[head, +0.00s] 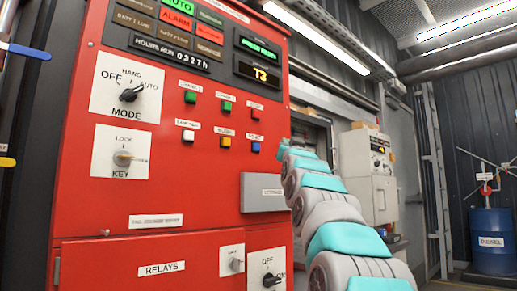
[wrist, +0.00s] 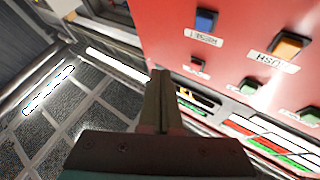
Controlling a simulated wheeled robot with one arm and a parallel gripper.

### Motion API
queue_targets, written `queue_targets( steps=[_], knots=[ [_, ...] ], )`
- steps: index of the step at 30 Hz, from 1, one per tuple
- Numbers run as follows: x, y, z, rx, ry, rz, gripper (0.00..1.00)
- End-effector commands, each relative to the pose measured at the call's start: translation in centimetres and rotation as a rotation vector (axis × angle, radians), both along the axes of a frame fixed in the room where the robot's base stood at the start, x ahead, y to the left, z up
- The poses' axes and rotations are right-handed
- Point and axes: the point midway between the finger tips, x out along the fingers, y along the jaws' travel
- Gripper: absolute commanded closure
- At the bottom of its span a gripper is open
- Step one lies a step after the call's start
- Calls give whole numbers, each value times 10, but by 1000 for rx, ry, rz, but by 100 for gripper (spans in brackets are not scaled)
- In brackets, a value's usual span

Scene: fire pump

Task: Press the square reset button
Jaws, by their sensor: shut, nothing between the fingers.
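The square blue button (head: 255,147) sits at the right end of the lower button row on the red panel. The small label above it looks like RESET. In the wrist view the blue button (wrist: 206,20) is at the top, upper right of my fingertips, with its label upside down. My gripper (wrist: 160,76) is shut and empty. Its fingertips appear beside the panel's edge in the wrist view, apart from the button. In the head view my arm ends just right of the panel's edge, and the fingers cannot be made out.
A yellow button (head: 226,142) labelled HUSH and a white button (head: 188,135) share the row. Above are two green buttons (head: 226,106) and a small red one (head: 255,114). A grey box (head: 262,193) juts out below. A mode knob (head: 130,94) and key switch (head: 123,158) are at left.

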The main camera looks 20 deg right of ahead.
Motion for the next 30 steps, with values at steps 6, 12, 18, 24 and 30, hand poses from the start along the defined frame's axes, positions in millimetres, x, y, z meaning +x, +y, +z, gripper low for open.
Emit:
queue_targets(
  steps=[6,12,18,24,30],
  knots=[
    [11,3,3,-1,6,-1,100],
    [33,12,7,-2,6,0,100],
    [54,19,7,-2,5,-1,100],
    [73,26,4,0,5,1,100],
    [82,29,1,0,3,0,100]
  ],
)
